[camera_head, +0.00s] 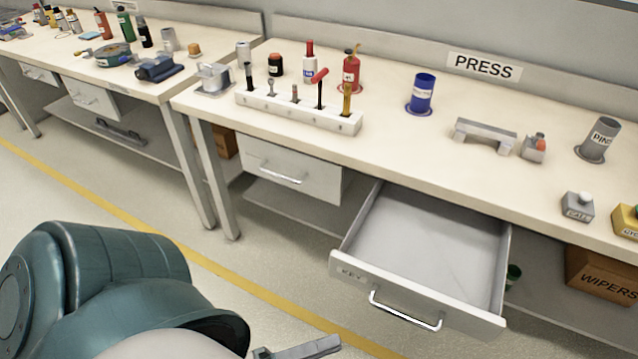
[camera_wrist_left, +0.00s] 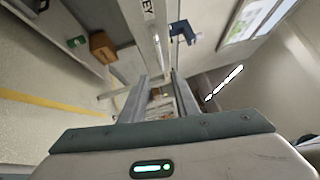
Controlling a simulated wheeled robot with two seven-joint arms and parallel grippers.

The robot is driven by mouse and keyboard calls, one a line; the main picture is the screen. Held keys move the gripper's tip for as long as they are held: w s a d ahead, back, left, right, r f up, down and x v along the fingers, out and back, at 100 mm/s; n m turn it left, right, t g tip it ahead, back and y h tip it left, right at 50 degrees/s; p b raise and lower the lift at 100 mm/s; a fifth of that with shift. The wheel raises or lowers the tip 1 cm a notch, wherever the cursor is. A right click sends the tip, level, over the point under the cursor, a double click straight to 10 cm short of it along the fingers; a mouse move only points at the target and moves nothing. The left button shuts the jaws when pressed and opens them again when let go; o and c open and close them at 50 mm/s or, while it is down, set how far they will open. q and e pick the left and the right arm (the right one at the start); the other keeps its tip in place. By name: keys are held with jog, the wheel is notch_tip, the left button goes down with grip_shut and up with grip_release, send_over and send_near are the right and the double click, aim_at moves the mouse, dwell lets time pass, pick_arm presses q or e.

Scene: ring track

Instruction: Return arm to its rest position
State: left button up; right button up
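My left arm, a teal and white housing (camera_head: 110,275), comes in from the lower left in the head view. One grey finger of my left gripper (camera_head: 300,347) shows at the bottom edge, in front of and left of the open drawer (camera_head: 425,250). In the left wrist view the two fingers of my left gripper (camera_wrist_left: 159,82) are apart, with nothing held between them. The drawer front marked KEY (camera_wrist_left: 149,15) lies beyond the fingertips there. The drawer is pulled well out, and its visible inside is bare. My right gripper is in neither view.
The PRESS bench (camera_head: 400,145) carries a white tool rack (camera_head: 298,112), a blue cup (camera_head: 421,92), a grey bracket (camera_head: 485,134) and a PINS cup (camera_head: 599,140). A WIPERS box (camera_head: 602,277) sits below. Open floor (camera_head: 180,192) lies before the benches.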

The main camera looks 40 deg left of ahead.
pick_arm(q)
jog(key=shift+s+a, duration=0.2)
jog(key=shift+s, duration=0.2)
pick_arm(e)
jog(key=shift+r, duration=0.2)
